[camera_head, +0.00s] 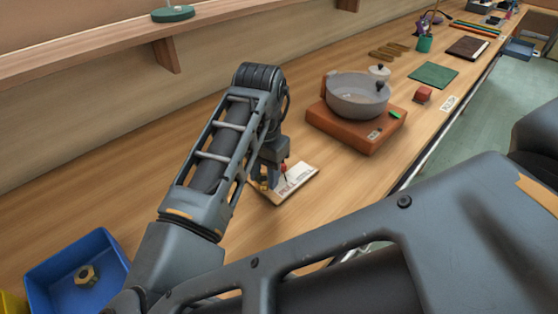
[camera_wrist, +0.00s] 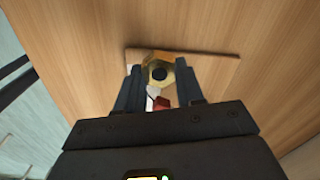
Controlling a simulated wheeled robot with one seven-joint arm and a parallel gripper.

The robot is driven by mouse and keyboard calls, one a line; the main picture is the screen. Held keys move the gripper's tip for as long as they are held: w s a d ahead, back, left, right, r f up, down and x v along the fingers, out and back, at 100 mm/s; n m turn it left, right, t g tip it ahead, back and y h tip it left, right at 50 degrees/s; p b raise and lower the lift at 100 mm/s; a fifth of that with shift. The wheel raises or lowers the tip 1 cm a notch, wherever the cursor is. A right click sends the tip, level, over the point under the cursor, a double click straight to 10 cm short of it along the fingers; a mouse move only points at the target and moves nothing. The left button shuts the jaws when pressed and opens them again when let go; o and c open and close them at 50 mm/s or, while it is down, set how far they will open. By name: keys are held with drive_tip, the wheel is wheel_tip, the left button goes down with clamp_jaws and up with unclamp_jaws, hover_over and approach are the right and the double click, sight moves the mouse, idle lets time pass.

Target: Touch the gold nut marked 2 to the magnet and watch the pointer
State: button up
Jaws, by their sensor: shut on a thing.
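My gripper (camera_wrist: 160,88) is shut on a gold hex nut (camera_wrist: 158,72) with a dark round hole; no number on it can be read. In the head view my gripper (camera_head: 273,180) is low over a pale board (camera_head: 296,187) with red marks, and a bit of gold shows at its tips. The board also shows behind the nut in the wrist view (camera_wrist: 213,63). A small red part (camera_wrist: 161,103) and a whitish piece beside it show between the fingers; I cannot tell whether these are the magnet and pointer, or whether the nut touches anything.
A blue bin (camera_head: 112,239) at lower left holds another gold nut (camera_head: 87,274). A grey pot (camera_head: 357,95) stands on a reddish-brown block (camera_head: 333,127) right of the board. A wooden shelf (camera_head: 90,40) runs above. Bench wood around the board is clear.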

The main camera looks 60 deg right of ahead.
drive_tip(key=shift+w+a+r, duration=0.1)
drive_tip(key=shift+w+a, duration=0.05)
drive_tip(key=shift+a, duration=0.6)
wheel_tip(320, 180, up, 3)
drive_tip(key=p, duration=0.2)
drive_tip(key=shift+p, duration=0.3)
drive_tip(key=shift+r+p, duration=0.3)
drive_tip(key=shift+r, duration=2.1)
